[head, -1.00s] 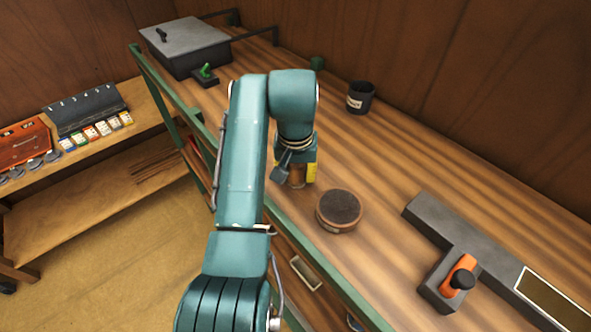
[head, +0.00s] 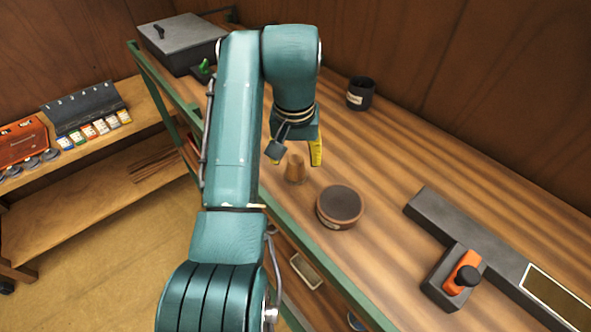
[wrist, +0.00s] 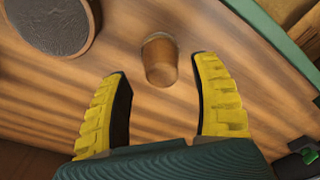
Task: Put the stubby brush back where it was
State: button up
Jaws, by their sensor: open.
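A small brown stubby cylinder, which I take for the stubby brush (head: 296,167), stands on the wooden bench top just below my gripper (head: 296,158). It also shows in the wrist view (wrist: 160,60), upright and beyond the two fingertips. My gripper shows there too (wrist: 165,75), with its yellow ribbed fingers wide apart and nothing between them. The fingers do not touch the brush. A round brown piece with a dark top (head: 340,206) stands close beside the brush; it also shows in the wrist view (wrist: 52,22).
A dark labelled cup (head: 360,93) stands behind, near the wall. A grey bar (head: 465,229) with an orange-handled block (head: 457,276) lies at the right. A grey lidded box (head: 180,42) is at the back left. The green bench edge (head: 325,271) runs along the front.

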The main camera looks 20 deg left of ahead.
aim_at(295, 175)
notch_tip(295, 175, up, 7)
jog(key=w+d+f+m+t+y, duration=0.1)
jog(key=w+d+t, duration=0.3)
jog(key=w+t, duration=0.15)
jog(key=w+d+r+m+t, duration=0.1)
jog(key=w+d+r+t, duration=0.15)
jog(key=d+t, duration=0.4)
jog(key=s+d+r+m+t+h, duration=0.1)
jog(key=s+d+r+t, duration=0.3)
jog(key=s, duration=0.7)
jog(key=s+d+r+m+t+h, duration=0.1)
jog(key=s+d+r+t, duration=0.3)
jog(key=s+d+r, duration=0.3)
jog(key=s+d, duration=0.1)
jog(key=s, duration=0.3)
jog(key=shift+s+d+r+t, duration=0.25)
jog(key=shift+s+d+t, duration=0.05)
jog(key=shift+d+t, duration=0.1)
